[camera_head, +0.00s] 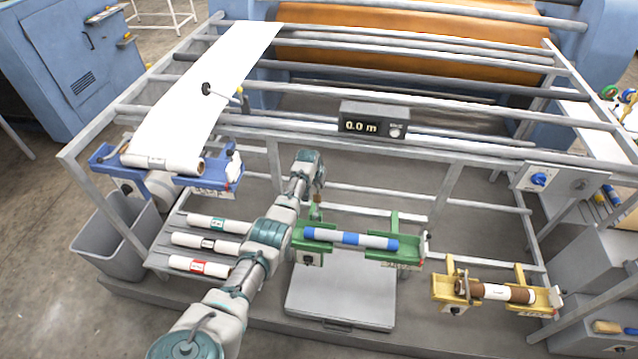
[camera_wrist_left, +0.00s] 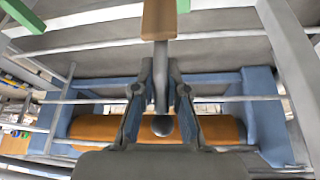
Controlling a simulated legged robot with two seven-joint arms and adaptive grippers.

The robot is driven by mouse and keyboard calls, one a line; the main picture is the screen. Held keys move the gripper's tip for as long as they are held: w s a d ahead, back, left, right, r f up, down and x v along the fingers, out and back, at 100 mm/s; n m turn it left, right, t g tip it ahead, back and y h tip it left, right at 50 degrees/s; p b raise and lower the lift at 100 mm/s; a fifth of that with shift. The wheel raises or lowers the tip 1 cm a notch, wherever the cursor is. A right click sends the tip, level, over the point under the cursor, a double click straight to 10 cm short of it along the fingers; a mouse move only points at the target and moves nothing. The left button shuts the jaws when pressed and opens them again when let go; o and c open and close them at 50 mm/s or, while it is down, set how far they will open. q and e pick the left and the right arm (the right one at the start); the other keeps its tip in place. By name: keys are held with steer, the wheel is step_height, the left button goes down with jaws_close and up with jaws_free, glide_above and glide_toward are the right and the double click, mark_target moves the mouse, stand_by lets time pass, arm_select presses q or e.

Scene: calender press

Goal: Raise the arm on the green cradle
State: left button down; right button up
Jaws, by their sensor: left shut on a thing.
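The green cradle (camera_head: 408,256) stands at the centre of the rack in the head view, with a blue-and-white banded roll (camera_head: 350,239) lying across it. My left arm reaches over the cradle's left end. My left gripper (camera_head: 317,192) is above that end, small and partly hidden by its own wrist. In the left wrist view, my left gripper (camera_wrist_left: 160,72) is shut around a grey rod, the cradle's arm (camera_wrist_left: 160,92), which has a dark ball at one end and a brown block at the other. Green parts show at the wrist view's top edge.
A blue cradle (camera_head: 215,181) with a white web roll (camera_head: 165,162) is at left. Several white rolls (camera_head: 200,265) lie beside my arm. A display (camera_head: 374,122) reads 0.0 m. Rack bars surround the gripper.

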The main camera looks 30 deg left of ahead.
arm_select(q)
steer(key=shift+f, duration=0.25)
steer(key=c, duration=1.3)
jaws_free()
steer(key=shift+o, duration=0.5)
steer(key=shift+w, duration=0.25)
steer(key=v, duration=1.1)
steer(key=shift+r, duration=0.4)
steer(key=shift+a, duration=0.15)
